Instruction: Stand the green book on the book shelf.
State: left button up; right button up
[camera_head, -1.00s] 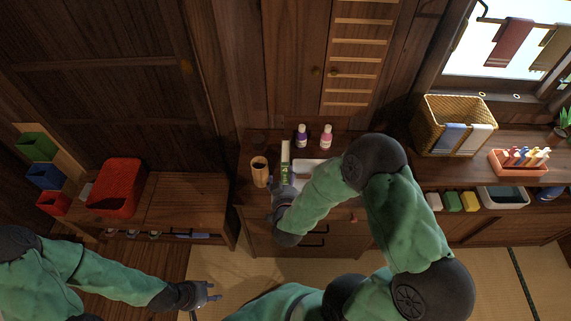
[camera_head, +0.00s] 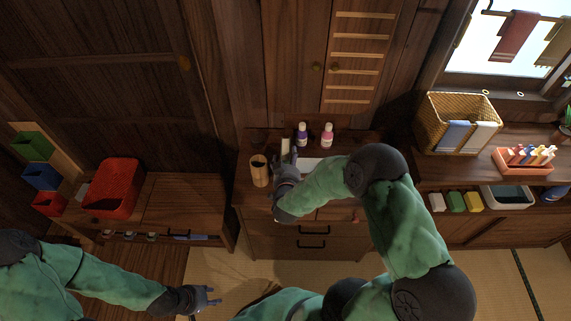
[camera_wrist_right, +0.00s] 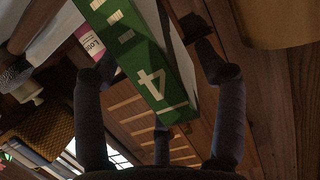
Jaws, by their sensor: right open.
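The green book (camera_wrist_right: 137,52), with a white "4" and pale page edges, is between the spread fingers of my right gripper (camera_wrist_right: 160,100) in the right wrist view. In the head view a pale strip of the book (camera_head: 285,146) shows on the dresser top just beyond my right gripper (camera_head: 287,163), which hides the rest. My right gripper is open around the book, and gaps show beside its fingers. My left gripper (camera_head: 207,297) is open and empty, low above the floor at the left. I cannot make out which piece is the book shelf.
A wooden cup (camera_head: 259,172) stands close left of my right gripper. A purple bottle (camera_head: 302,134) and a pink bottle (camera_head: 327,135) stand behind. A white flat thing (camera_head: 308,164) lies to the right. A red bin (camera_head: 112,188) sits on the left cabinet (camera_head: 185,200).

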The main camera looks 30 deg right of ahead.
jog(key=shift+b+x, duration=0.3)
jog(key=shift+x, duration=1.1)
grip_shut()
jog(key=shift+r, duration=0.1)
